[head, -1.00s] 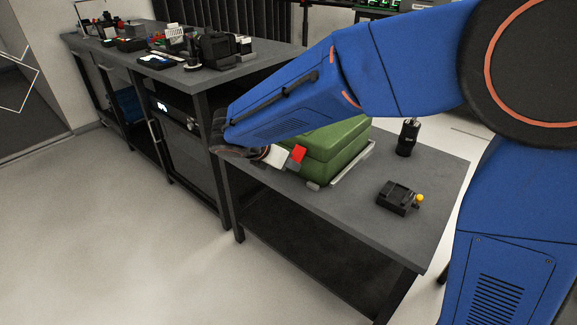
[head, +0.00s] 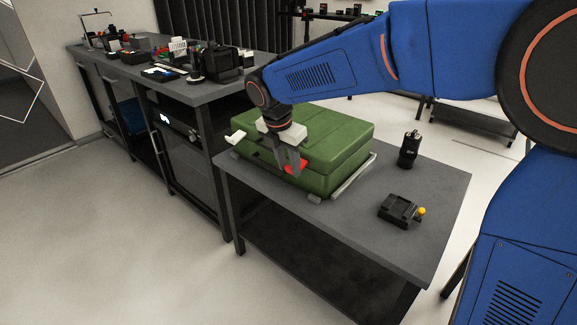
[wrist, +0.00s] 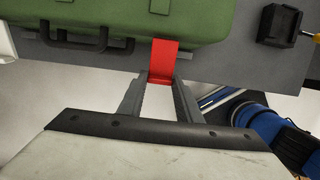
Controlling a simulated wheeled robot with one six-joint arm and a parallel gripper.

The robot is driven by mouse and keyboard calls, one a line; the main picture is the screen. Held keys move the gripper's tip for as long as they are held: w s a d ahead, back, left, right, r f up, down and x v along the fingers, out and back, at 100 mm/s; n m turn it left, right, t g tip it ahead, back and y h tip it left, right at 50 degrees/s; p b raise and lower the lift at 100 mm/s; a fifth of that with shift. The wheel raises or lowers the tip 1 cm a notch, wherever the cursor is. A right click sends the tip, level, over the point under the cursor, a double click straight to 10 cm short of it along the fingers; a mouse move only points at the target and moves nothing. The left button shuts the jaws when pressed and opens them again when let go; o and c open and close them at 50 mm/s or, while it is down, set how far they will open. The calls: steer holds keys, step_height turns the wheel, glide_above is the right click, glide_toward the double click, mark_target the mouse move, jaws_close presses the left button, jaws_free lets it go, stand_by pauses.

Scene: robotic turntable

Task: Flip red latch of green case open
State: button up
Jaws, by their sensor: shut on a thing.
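The closed green case (head: 340,140) sits on the grey table. It also fills the top left of the wrist view (wrist: 80,20). Its red latch (head: 299,166) is on the front side. In the wrist view the red latch (wrist: 163,58) reaches from the case side down between my fingers. My gripper (head: 287,168) points downward at the front of the case and is shut on the latch. The fingers hide part of the latch in the head view. The case's dark handle (wrist: 88,42) is left of the latch in the wrist view.
A black cylinder (head: 409,149) and a black tray-like block with a yellow knob (head: 400,210) stand right of the case. A pale rail (head: 352,177) lies along the case's right side. The table's front strip is clear. A cluttered bench (head: 195,92) stands behind left.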

stand_by(0.3)
steer(key=o, duration=1)
steer(key=shift+o, duration=0.2)
steer(key=shift+r, duration=0.1)
steer(key=v, duration=1.7)
steer(key=shift+r, duration=0.1)
